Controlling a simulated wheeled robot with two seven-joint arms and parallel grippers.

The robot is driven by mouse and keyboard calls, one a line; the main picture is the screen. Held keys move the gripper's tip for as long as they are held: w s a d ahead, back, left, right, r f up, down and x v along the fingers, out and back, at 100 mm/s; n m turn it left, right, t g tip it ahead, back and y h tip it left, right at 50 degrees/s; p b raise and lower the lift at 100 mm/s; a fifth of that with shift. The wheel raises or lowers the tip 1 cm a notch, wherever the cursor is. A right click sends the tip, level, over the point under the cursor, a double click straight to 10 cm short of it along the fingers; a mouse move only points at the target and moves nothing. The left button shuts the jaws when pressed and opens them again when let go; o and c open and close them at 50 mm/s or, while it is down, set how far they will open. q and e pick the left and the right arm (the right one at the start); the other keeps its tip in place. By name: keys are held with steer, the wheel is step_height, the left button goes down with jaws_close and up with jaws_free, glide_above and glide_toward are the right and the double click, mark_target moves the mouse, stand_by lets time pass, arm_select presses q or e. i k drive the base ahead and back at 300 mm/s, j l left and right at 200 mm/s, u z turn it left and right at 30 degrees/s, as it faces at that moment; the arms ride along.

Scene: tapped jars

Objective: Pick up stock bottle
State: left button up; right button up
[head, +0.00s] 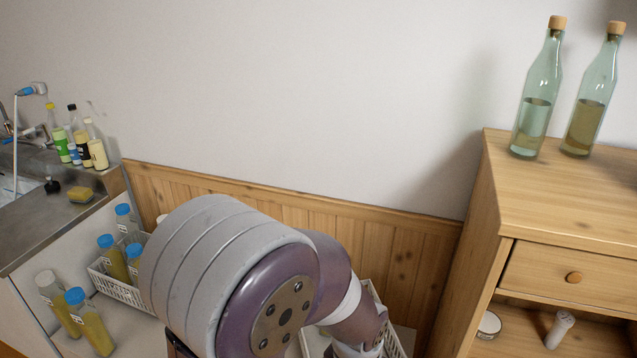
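Several bottles of yellow liquid stand at the lower left; I cannot tell which one is the stock bottle. One with a blue cap (93,325) and one with a pale cap (60,305) stand upright on the white surface. Others with blue caps, such as this bottle (113,260), stand in a white basket (122,291). Two corked glass bottles, a left one (534,113) and a right one (589,108), stand part-filled on the wooden cabinet. One of my arms fills the lower middle; its gripper fingers do not show. My other gripper is out of view.
A second white basket (393,338) is partly hidden behind my arm. The wooden cabinet (560,205) has a drawer and an open shelf with a small jar (489,325) and a white shaker (559,329). A sink counter with small bottles and a yellow sponge (81,195) is at left.

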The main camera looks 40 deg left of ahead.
mark_target(113, 261)
steer(key=u, duration=2.55)
steer(key=i+l+z, duration=0.15)
steer(key=z, duration=1.3)
steer(key=u, duration=1.5)
steer(key=i+j+z, duration=0.1)
steer(key=z, duration=0.35)
steer(key=j+z, duration=0.15)
steer(key=z, duration=0.3)
steer(key=i+j+z, duration=0.1)
steer(key=z, duration=0.35)
steer(key=j+z, duration=0.2)
steer(key=j, duration=0.45)
steer(key=j+z, duration=0.2)
steer(key=j, duration=0.5)
steer(key=k+j+z, duration=0.2)
steer(key=j, duration=0.45)
steer(key=j+z, duration=0.15)
steer(key=j, duration=0.5)
